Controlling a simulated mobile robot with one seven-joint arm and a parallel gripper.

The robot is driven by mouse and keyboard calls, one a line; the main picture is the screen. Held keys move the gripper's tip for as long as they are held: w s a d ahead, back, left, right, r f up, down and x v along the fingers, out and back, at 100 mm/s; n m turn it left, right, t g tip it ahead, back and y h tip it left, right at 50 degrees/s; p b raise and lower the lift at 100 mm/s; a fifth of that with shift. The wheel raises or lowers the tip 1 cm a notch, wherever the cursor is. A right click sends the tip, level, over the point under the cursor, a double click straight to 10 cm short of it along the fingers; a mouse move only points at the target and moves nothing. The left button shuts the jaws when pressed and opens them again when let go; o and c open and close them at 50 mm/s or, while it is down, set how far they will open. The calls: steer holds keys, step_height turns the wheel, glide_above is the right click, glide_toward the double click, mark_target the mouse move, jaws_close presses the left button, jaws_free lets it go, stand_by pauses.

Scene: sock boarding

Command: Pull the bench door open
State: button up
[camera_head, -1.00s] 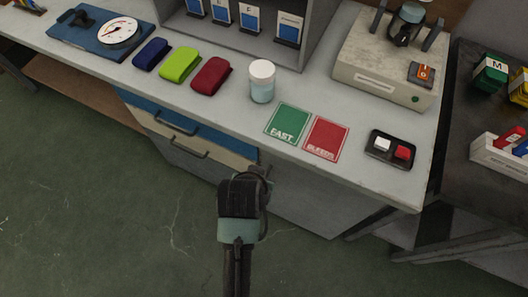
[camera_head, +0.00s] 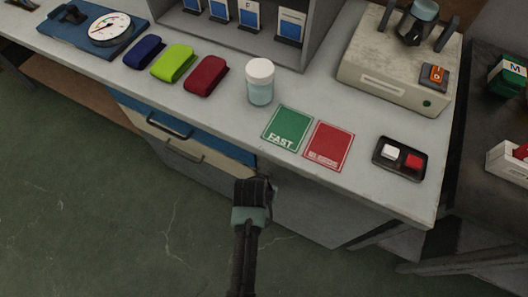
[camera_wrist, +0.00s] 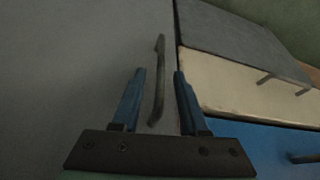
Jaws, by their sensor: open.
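The bench door is a plain grey panel; it fills the left of the wrist view (camera_wrist: 75,75) and shows below the worktop in the head view (camera_head: 318,212). Its dark bar handle (camera_wrist: 159,80) shows in the wrist view, running lengthwise between my two blue fingers. My gripper (camera_wrist: 158,85) is open and straddles the handle in that picture; I cannot tell whether a finger touches it. In the head view my gripper (camera_head: 255,183) is just under the worktop's front edge, in front of the door, and hides the handle. The door looks closed.
Left of the door are a blue drawer (camera_head: 205,136) and a cream drawer (camera_head: 195,158) with bar handles, the cream one also in the wrist view (camera_wrist: 245,82). The worktop (camera_head: 215,110) overhangs above, holding a jar (camera_head: 260,82) and cards. Green floor in front is clear.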

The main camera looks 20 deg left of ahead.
steer(key=shift+w+f, duration=0.15)
steer(key=shift+f, duration=0.3)
jaws_close()
stand_by(1.2)
